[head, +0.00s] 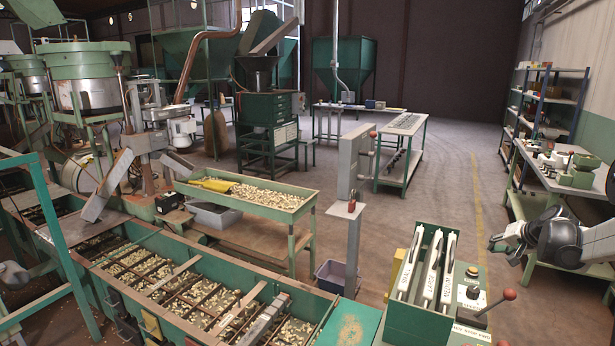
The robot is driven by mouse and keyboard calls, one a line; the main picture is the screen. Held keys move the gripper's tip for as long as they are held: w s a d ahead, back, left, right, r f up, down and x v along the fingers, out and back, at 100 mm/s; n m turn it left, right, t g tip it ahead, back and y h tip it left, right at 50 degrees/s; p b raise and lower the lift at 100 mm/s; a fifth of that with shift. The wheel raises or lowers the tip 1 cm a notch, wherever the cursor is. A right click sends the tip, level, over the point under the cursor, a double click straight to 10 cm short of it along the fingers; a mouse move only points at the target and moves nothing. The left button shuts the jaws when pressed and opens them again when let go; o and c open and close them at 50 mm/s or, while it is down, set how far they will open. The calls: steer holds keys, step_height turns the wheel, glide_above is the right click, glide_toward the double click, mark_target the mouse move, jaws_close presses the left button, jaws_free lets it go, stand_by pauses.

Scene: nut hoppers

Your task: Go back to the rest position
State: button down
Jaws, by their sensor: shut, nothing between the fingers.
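My gripper (493,243) shows at the right side of the head view, at the end of my white and dark grey arm, which comes in from the right edge. It is small in the picture, shut and empty. It is in the air, pointing left, above and to the right of a green box with white upright levers (431,272). It appears apart from everything around it. The rest of my arm is cut off by the right edge.
A red-knobbed lever (509,294) stands on the panel beside the lever box. A cluttered workbench (536,182) is behind my arm. A long green hopper trough (135,237) with nuts fills the lower left. Open floor (448,190) lies beyond the box.

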steer(key=s+a+r+n+g, duration=0.1)
steer(key=s+a+r, duration=0.35)
steer(key=a, duration=0.35)
steer(key=s+a+r+n, duration=0.1)
steer(key=s+a+r, duration=0.4)
steer(key=a, duration=0.4)
steer(key=s+a+r+n+g, duration=0.1)
steer(key=s+a+r, duration=0.3)
steer(key=s+a, duration=0.3)
steer(key=s+a+f+n, duration=0.1)
steer(key=s+a, duration=0.3)
steer(key=s, duration=0.4)
steer(key=s+a+f+n, duration=0.1)
steer(key=s+a+f, duration=0.1)
steer(key=s+a, duration=0.3)
steer(key=s+a+f+n+h, duration=0.1)
steer(key=s+a, duration=0.4)
steer(key=s, duration=0.6)
steer(key=shift+f+n, duration=0.5)
steer(key=shift+n, duration=0.1)
